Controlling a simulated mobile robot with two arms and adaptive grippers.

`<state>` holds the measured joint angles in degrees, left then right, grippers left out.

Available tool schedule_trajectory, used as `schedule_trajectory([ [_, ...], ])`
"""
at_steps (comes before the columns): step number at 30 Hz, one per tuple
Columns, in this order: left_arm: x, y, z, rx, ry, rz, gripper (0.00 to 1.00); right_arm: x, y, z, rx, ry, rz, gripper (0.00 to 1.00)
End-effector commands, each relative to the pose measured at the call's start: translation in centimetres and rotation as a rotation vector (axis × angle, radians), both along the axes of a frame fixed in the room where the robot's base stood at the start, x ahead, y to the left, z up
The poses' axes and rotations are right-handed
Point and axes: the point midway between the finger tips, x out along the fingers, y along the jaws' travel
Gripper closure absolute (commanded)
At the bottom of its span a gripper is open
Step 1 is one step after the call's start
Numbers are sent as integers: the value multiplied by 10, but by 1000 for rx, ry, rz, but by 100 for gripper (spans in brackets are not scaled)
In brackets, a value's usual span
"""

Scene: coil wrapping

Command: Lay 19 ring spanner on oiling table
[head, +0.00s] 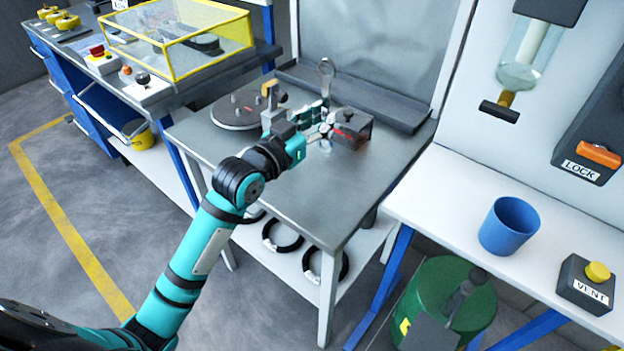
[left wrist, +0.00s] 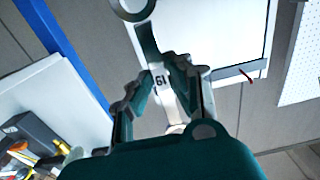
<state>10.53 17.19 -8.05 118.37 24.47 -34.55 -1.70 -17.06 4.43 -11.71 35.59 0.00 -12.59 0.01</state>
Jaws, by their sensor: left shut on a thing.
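My left gripper (head: 318,122) is shut on the ring spanner (head: 326,72). It holds the spanner above the grey metal table (head: 305,205), with the ring end pointing up. In the left wrist view the spanner (left wrist: 146,40) runs between the fingers (left wrist: 168,78), and its shank carries the mark 19, seen upside down. The spanner's lower part is mostly hidden by the fingers in the head view. No label shows which surface is the oiling table. My right gripper is not in view.
A round plate with pegs (head: 238,108) and a dark block (head: 352,128) stand on the grey table; its front is clear. At right, a white bench (head: 455,195) holds a blue cup (head: 508,226) and VENT box (head: 588,284). A green drum (head: 445,295) stands below.

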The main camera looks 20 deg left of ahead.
Motion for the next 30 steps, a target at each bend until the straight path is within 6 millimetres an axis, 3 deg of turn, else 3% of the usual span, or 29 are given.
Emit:
schedule_trajectory([
  [3, -1, 0, -26, -1, 7, 0, 100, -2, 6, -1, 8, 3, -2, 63],
  [16, -1, 0, -78, 1, 3, 1, 100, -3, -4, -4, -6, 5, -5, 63],
  [29, -1, 0, -86, 1, 0, 1, 100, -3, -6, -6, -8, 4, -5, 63],
  [30, -1, 0, -86, 0, 1, 1, 78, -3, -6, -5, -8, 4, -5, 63],
])
